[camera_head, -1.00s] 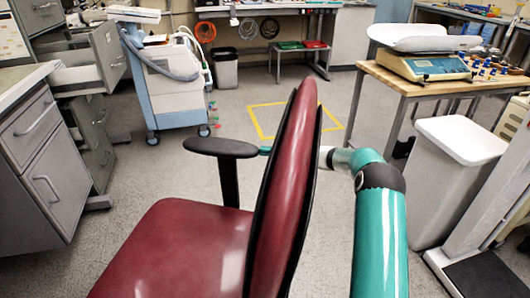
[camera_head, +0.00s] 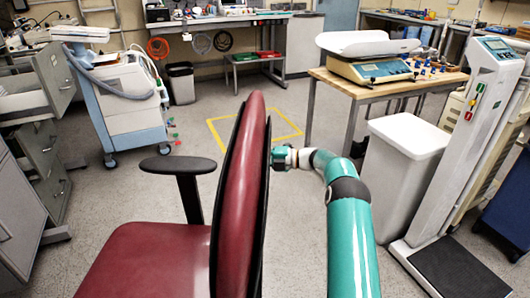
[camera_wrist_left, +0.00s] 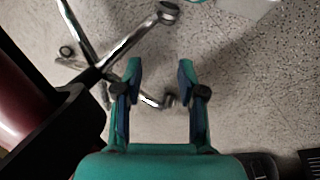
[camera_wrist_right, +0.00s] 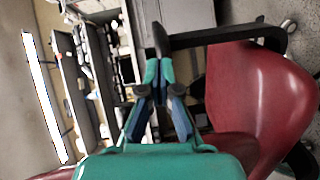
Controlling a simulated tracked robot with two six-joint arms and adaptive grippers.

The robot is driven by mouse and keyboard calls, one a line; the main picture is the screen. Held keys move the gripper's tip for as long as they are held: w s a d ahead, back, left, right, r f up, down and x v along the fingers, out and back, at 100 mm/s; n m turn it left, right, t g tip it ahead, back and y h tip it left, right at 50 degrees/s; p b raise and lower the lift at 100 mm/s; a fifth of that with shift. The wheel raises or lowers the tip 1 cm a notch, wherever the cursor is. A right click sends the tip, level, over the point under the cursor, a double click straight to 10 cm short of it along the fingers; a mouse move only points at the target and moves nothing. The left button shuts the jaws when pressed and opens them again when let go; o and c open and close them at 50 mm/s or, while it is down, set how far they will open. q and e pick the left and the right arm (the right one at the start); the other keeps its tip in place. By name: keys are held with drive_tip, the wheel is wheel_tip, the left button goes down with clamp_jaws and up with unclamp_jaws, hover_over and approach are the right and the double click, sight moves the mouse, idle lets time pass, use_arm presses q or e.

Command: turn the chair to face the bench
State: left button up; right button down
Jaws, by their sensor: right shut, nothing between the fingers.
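The chair has a tall dark red backrest (camera_head: 242,185), a red seat (camera_head: 150,262) to its left, and a black armrest (camera_head: 178,166). The backrest is seen nearly edge-on. My right gripper (camera_wrist_right: 158,75) is shut and empty; in the right wrist view its tips are by the end of a black armrest bar (camera_wrist_right: 215,38), and I cannot tell whether they touch. In the head view its fingers are hidden behind the backrest. My left gripper (camera_wrist_left: 162,85) is open and empty above the floor, beside the chair's chrome base (camera_wrist_left: 120,52). A bench (camera_head: 225,18) stands along the back wall.
A wooden table (camera_head: 385,87) with a scale stands right of centre. A white bin (camera_head: 405,150) and a column scale (camera_head: 470,140) stand at the right. A pump cart (camera_head: 125,95) and grey cabinets (camera_head: 35,150) are at the left. The floor around the yellow square (camera_head: 255,122) is clear.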

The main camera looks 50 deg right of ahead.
drive_tip(key=d, duration=0.1)
drive_tip(key=s+d, duration=0.1)
drive_tip(key=d, duration=0.1)
drive_tip(key=d+p, duration=0.1)
drive_tip(key=shift+s+d+r, duration=0.15)
drive_tip(key=shift+d+r, duration=0.05)
drive_tip(key=shift+r, duration=0.05)
